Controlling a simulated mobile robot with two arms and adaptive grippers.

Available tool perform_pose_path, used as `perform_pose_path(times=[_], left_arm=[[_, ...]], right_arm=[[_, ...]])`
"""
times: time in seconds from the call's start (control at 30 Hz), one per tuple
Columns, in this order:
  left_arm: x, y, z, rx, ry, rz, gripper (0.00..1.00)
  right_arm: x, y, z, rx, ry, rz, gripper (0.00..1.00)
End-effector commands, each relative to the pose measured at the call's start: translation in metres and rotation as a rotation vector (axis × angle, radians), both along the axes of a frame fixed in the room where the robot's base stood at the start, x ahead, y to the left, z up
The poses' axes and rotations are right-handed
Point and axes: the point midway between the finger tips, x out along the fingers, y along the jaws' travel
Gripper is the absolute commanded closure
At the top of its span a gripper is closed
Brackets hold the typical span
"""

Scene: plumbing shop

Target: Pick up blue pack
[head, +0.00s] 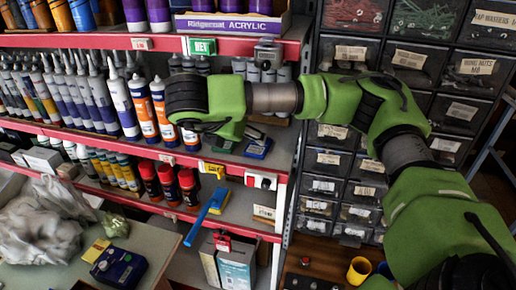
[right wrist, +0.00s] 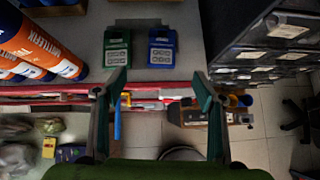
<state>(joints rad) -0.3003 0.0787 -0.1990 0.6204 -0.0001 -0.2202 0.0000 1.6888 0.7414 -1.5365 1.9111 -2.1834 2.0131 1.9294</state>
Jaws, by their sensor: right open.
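The blue pack (head: 258,148) is a small blue box with a pale label, lying on the middle red-edged shelf (head: 229,162). A similar green pack (head: 222,146) lies to its left. In the right wrist view, the blue pack (right wrist: 162,47) is ahead of the fingers, with the green pack (right wrist: 117,48) beside it. My right gripper (right wrist: 161,84) is open and empty, its two fingers spread apart short of the packs. In the head view, my green right arm reaches across to the shelf and its fingers are mostly hidden. My left gripper is not in view.
Orange-and-white tubes (head: 140,106) stand left of the packs. Red-capped cans (head: 168,183) and a blue-handled tool (head: 207,214) are on the shelf below. A drawer cabinet (head: 345,160) stands at the right. A blue device (head: 118,267) lies on the lower-left counter.

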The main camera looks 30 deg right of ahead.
Motion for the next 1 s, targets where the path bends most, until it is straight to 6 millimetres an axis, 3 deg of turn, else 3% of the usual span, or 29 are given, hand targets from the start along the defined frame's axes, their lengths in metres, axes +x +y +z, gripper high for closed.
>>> perform_pose_path(times=[0.5, 1.0], left_arm=[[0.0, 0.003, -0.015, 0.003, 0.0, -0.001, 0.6], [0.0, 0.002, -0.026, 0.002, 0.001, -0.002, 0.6]], right_arm=[[0.026, -0.035, -0.052, 0.006, 0.008, 0.003, 0.36], [0.036, -0.055, -0.074, 0.005, 0.01, 0.001, 0.36]])
